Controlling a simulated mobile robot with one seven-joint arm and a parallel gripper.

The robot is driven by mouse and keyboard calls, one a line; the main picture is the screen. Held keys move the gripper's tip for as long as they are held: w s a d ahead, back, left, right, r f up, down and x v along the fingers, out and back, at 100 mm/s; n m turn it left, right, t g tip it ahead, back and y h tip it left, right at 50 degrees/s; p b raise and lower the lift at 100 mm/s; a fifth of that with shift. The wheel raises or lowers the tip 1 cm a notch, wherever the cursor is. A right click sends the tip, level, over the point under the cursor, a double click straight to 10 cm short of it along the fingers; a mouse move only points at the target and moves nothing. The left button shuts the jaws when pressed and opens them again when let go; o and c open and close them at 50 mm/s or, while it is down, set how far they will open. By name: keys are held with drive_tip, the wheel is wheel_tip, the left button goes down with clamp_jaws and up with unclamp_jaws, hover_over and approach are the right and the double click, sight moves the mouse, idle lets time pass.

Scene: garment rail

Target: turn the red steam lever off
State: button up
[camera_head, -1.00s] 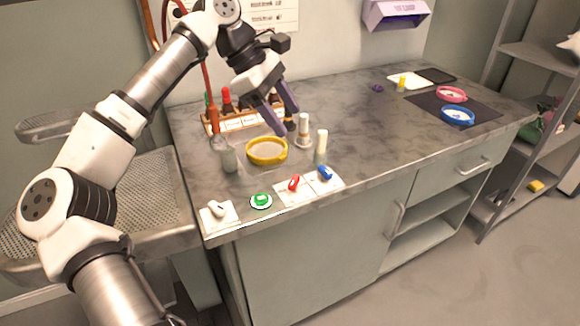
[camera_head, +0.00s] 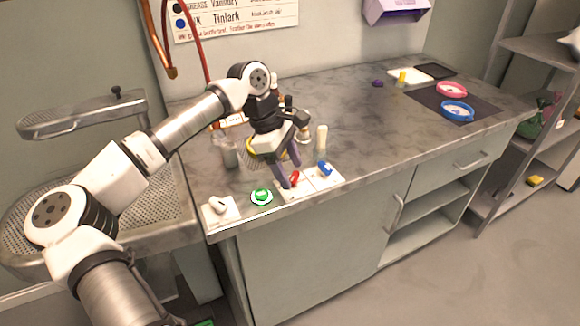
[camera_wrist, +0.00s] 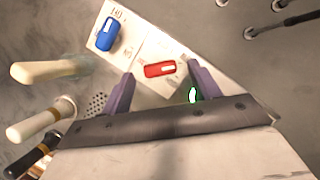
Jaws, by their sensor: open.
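The red steam lever (camera_head: 295,178) sits on a white plate near the counter's front edge. In the wrist view the red lever (camera_wrist: 160,69) lies roughly level across the picture, just beyond and between the fingertips. My gripper (camera_head: 290,180) is open and empty, pointing down at the lever; in the wrist view its purple fingers (camera_wrist: 160,84) stand on either side of it. I cannot tell whether a finger touches the lever. The blue lever (camera_head: 324,168) is right of the red one, and also shows in the wrist view (camera_wrist: 107,34).
A green button (camera_head: 261,196) and a white lever (camera_head: 218,205) are to the left along the front edge. A cream handle (camera_head: 321,138) stands upright behind the levers.

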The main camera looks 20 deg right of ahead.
drive_tip(key=shift+s+d+f, duration=0.1)
drive_tip(key=shift+d+f, duration=0.05)
drive_tip(key=shift+f, duration=0.25)
drive_tip(key=shift+c, duration=0.3)
drive_tip(key=c, duration=0.9)
